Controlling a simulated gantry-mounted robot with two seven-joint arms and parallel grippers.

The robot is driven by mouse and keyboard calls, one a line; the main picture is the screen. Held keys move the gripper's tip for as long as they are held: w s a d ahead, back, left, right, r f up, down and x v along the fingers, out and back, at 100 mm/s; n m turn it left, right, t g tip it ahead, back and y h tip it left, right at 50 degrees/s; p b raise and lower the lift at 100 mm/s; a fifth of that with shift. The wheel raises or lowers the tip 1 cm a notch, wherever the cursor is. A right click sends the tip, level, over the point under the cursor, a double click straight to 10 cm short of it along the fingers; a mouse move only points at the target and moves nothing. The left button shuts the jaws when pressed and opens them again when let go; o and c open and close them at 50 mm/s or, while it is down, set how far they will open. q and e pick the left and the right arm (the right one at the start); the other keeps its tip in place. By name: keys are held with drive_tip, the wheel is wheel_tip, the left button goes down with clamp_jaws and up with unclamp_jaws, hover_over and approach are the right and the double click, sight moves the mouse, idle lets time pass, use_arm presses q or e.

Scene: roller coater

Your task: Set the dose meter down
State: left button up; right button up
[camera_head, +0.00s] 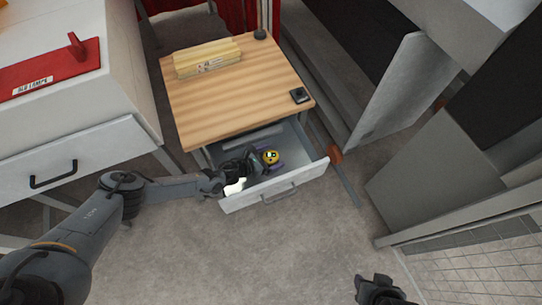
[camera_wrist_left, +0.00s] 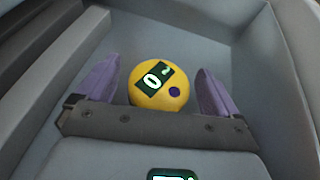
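The dose meter, a round yellow disc (camera_head: 270,157) with a dark display, is inside the open drawer (camera_head: 303,174) of the wooden-topped cabinet. In the left wrist view the dose meter (camera_wrist_left: 165,98) shows a "0" on its display and a small dark button. My left gripper (camera_wrist_left: 158,90) reaches into the drawer with its purple fingers on either side of the meter. A narrow gap shows between each finger and the disc, so it looks open. My right gripper (camera_head: 375,287) is at the bottom edge, away from the drawer; its fingers are unclear.
The wooden top (camera_head: 235,100) holds a stack of pale yellow blocks (camera_head: 208,59), a small dark device (camera_head: 299,95) and a dark round item (camera_head: 260,34). A white cabinet with a red panel (camera_head: 50,68) stands left. Grey machinery stands right. The floor in front is clear.

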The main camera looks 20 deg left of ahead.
use_arm(q)
drive_tip(key=shift+r, duration=0.1)
drive_tip(key=shift+r, duration=0.2)
drive_tip(key=p+v, duration=0.2)
drive_tip(key=v, duration=0.5)
drive_tip(key=shift+s+a, duration=0.1)
drive_tip(key=shift+s, duration=0.15)
drive_tip(key=shift+r, duration=0.15)
